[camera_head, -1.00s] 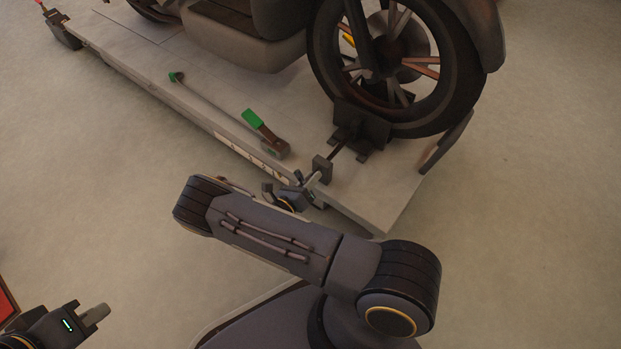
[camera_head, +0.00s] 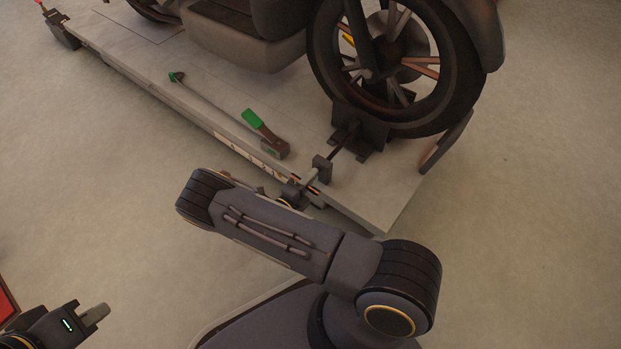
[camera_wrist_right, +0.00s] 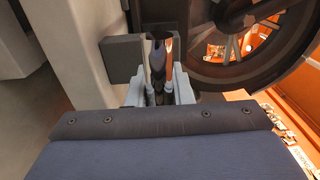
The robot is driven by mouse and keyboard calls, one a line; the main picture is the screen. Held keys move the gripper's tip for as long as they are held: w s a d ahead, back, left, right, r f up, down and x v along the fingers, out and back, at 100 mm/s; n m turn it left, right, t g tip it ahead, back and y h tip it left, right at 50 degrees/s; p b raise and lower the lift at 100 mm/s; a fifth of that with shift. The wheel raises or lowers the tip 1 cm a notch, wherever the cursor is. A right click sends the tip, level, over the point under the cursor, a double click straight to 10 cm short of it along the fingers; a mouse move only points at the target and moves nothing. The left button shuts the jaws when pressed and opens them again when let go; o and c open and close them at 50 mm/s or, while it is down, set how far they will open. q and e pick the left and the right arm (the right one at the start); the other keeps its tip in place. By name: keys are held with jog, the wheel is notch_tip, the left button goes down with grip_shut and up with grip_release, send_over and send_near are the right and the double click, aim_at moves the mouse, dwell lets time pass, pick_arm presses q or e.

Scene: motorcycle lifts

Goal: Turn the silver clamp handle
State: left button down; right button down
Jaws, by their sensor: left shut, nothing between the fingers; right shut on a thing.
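The clamp at the lift's near edge shows a dark block (camera_head: 322,168) with a rod running to the wheel chock (camera_head: 362,128). My right gripper (camera_head: 301,189) is at this block, partly hidden by my own forearm. In the right wrist view its fingers (camera_wrist_right: 156,92) are closed around a shiny upright metal piece, the silver clamp handle (camera_wrist_right: 158,52). The handle stands in front of a grey block (camera_wrist_right: 121,58). In the head view the handle is mostly hidden by the gripper. My left gripper (camera_head: 97,315) is shut and empty at the lower left, away from the lift.
The lift platform (camera_head: 385,205) carries a motorcycle, whose front wheel (camera_head: 455,105) stands in the chock. A green-handled lever (camera_head: 265,132) lies on the platform to the left of the clamp. The floor around is clear.

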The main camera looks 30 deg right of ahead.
jog(key=shift+n, duration=1.1)
jog(key=c, duration=1.3)
grip_release()
jog(key=shift+o, duration=0.2)
jog(key=p+v, duration=0.2)
jog(key=v, duration=0.6)
